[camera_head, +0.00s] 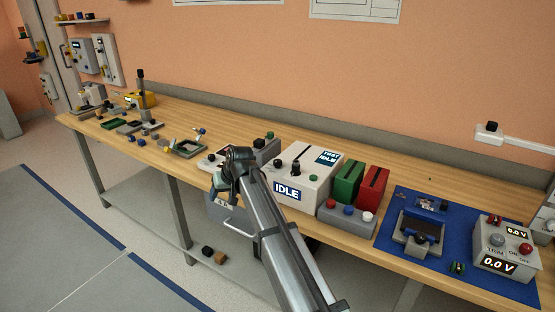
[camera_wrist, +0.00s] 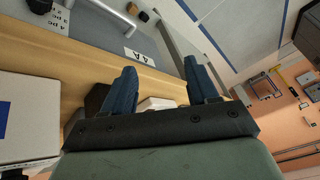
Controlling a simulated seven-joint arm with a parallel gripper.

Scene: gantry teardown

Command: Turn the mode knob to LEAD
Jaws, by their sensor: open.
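A white box (camera_head: 312,187) stands on the bench, with a blue front display (camera_head: 287,191) that reads IDLE. A black knob (camera_head: 296,167) with an upright grip sits on its sloped top. A blue label on top reads TEST and IDLE; I cannot make out LEAD. My gripper (camera_head: 220,186) is left of the box, at the bench's front edge, apart from the knob. In the wrist view my gripper (camera_wrist: 162,82) shows two spread blue fingers with nothing held. A white box with a blue patch (camera_wrist: 25,120) is at that view's left edge; the knob is not seen there.
Green (camera_head: 347,182) and red (camera_head: 372,188) blocks stand right of the box, behind a grey button unit (camera_head: 346,219). A blue mat (camera_head: 460,262) with a meter box (camera_head: 505,248) lies farther right. Small parts and trays (camera_head: 188,148) lie left.

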